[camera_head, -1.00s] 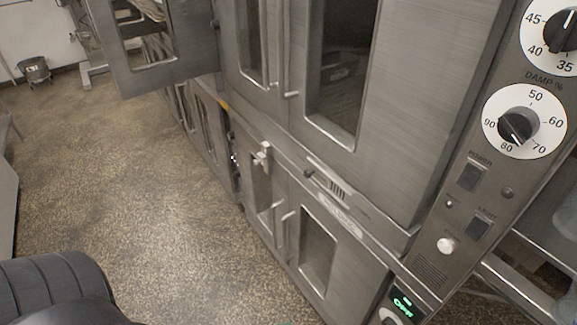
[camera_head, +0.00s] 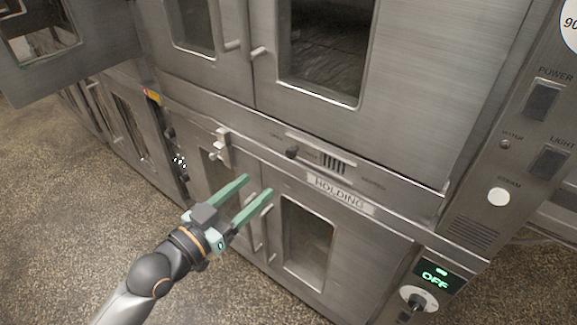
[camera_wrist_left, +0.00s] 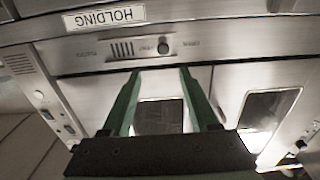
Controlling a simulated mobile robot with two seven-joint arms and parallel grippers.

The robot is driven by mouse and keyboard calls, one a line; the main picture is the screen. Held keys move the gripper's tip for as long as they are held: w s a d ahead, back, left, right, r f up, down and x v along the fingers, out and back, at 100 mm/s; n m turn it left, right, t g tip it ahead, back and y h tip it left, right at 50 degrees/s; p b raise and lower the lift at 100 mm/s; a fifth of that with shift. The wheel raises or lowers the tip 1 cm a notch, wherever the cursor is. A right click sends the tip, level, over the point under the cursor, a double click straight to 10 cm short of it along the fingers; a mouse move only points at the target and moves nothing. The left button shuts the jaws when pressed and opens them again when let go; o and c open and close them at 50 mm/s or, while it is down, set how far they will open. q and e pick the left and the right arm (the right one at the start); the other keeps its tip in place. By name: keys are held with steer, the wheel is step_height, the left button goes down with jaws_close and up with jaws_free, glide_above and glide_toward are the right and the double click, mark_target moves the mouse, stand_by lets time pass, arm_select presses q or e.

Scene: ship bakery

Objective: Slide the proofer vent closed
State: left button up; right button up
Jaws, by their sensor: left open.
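The proofer vent is a slotted strip (camera_head: 333,164) in the steel band between the upper and lower doors, above the HOLDING label. Its small dark knob (camera_head: 292,152) sits left of the slots, and dark gaps show between the slats. The wrist view shows it upside down, with the knob (camera_wrist_left: 163,47) right of the slots (camera_wrist_left: 122,49). My left gripper (camera_head: 259,185) is open and empty, its green fingers pointing up toward the band, below and left of the knob. In the wrist view the fingertips (camera_wrist_left: 160,71) are apart, with the knob just beyond them. My right gripper is out of view.
Upper door handles (camera_head: 260,52) and lower door handles (camera_head: 262,207) stick out near the vent. A latch (camera_head: 221,142) protrudes at left. The control panel (camera_head: 500,150) is at right, with a lit OFF display (camera_head: 435,279). Open floor (camera_head: 60,210) lies at left.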

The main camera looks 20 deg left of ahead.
mark_target(289, 154)
arm_select(q)
steer(key=x, duration=1.2)
steer(key=shift+w+a, duration=0.1)
steer(key=shift+a, duration=0.25)
steer(key=shift+f, duration=0.1)
steer(key=shift+c, duration=0.4)
jaws_close()
stand_by(0.4)
